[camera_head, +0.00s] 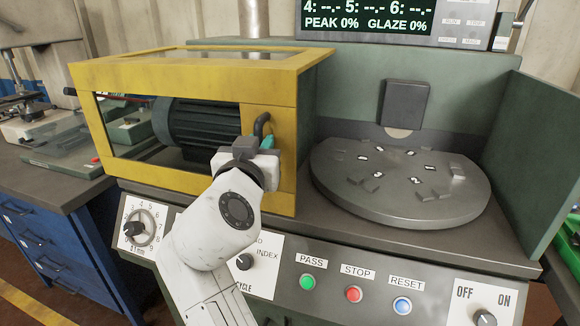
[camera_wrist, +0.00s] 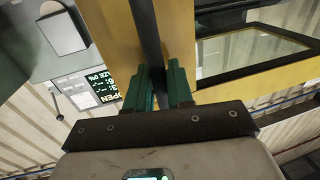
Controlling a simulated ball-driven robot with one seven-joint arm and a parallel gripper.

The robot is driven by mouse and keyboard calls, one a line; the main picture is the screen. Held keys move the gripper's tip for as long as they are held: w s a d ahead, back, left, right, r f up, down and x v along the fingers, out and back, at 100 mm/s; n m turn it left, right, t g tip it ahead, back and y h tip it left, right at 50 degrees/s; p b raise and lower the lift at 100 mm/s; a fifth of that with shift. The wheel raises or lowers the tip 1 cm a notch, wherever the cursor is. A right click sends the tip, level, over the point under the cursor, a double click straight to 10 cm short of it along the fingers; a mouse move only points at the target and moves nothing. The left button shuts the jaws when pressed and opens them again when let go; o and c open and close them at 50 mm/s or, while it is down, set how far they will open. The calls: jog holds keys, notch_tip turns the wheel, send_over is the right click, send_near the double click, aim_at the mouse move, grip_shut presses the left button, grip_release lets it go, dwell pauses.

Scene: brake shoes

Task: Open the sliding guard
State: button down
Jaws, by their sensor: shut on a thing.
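The sliding guard (camera_head: 196,65) is a yellow box frame with clear panels. It stands at the left of the machine, over a dark ribbed motor (camera_head: 200,125). A black handle (camera_head: 262,124) is on its right front post. My gripper (camera_head: 262,143) is at this handle, its teal fingers partly hidden by my wrist. In the wrist view, the green fingers of my gripper (camera_wrist: 162,88) are shut on the black handle bar (camera_wrist: 150,35), with the yellow frame (camera_wrist: 178,30) behind it.
The round grey turntable (camera_head: 405,205) with several small pads lies uncovered to the right. A green side wall (camera_head: 530,150) bounds it. The front panel has PASS (camera_head: 307,282), STOP (camera_head: 354,294) and RESET (camera_head: 402,305) buttons below my arm's right side. A blue drawer cabinet (camera_head: 50,240) stands left.

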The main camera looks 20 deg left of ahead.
jog(key=shift+a+f+b, duration=0.1)
jog(key=shift+a+b, duration=0.3)
jog(key=shift+a, duration=1.15)
jog(key=c, duration=1.2)
grip_release()
jog(key=s, duration=0.3)
jog(key=s+d, duration=0.1)
jog(key=s, duration=0.3)
jog(key=s+d, duration=0.1)
jog(key=s, duration=0.2)
jog(key=shift+s+d+p, duration=0.1)
jog(key=shift+s+p, duration=0.15)
jog(key=shift+p, duration=0.05)
